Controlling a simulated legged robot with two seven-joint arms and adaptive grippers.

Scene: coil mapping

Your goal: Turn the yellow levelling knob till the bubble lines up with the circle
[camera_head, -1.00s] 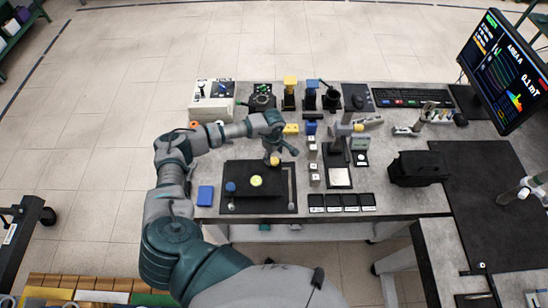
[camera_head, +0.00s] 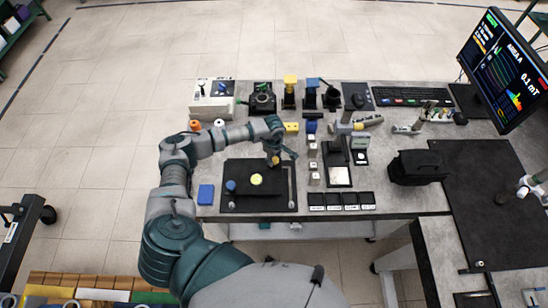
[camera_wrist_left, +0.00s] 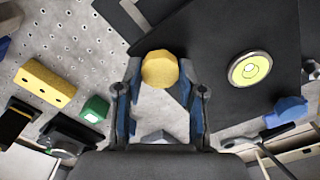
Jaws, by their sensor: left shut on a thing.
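The yellow levelling knob (camera_wrist_left: 160,69) sits between the fingertips of my left gripper (camera_wrist_left: 163,85) in the left wrist view. My left gripper is shut on it, and in the head view the gripper (camera_head: 275,157) is at the upper right corner of the black levelling plate (camera_head: 240,178). The round yellow-green bubble level (camera_head: 257,179) is in the plate's middle and also shows in the left wrist view (camera_wrist_left: 250,69). The bubble and circle are too small to compare clearly. A blue knob (camera_head: 231,186) is at the plate's left.
A blue block (camera_head: 206,194) lies left of the plate. Small black trays (camera_head: 341,201) and a black bag (camera_head: 418,167) are to the right. Yellow (camera_head: 291,128) and blue blocks stand behind. A monitor (camera_head: 508,70) stands at the far right.

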